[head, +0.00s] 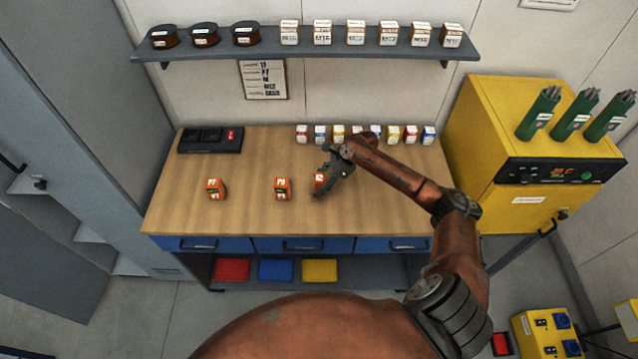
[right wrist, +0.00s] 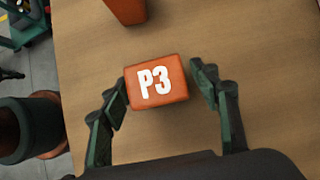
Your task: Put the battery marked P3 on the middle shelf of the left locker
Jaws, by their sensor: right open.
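The battery marked P3 (right wrist: 157,82) is an orange block with white lettering on top. In the right wrist view it sits between the two spread fingers of my right gripper (right wrist: 160,78), which is open around it. In the head view this battery (head: 319,180) stands on the wooden workbench (head: 240,220), partly covered by my right gripper (head: 327,172). The grey locker (head: 85,75) is at the left, with parts of its inside and shelves (head: 88,234) showing low down. I cannot tell which shelf is the middle one. My left gripper is not in view.
Two more orange batteries (head: 215,188) (head: 283,188) stand on the bench to the left. A black device (head: 210,140) and a row of small boxes (head: 340,132) are at the back. A wall shelf (head: 270,52) hangs above. A yellow machine (head: 480,125) stands at the right.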

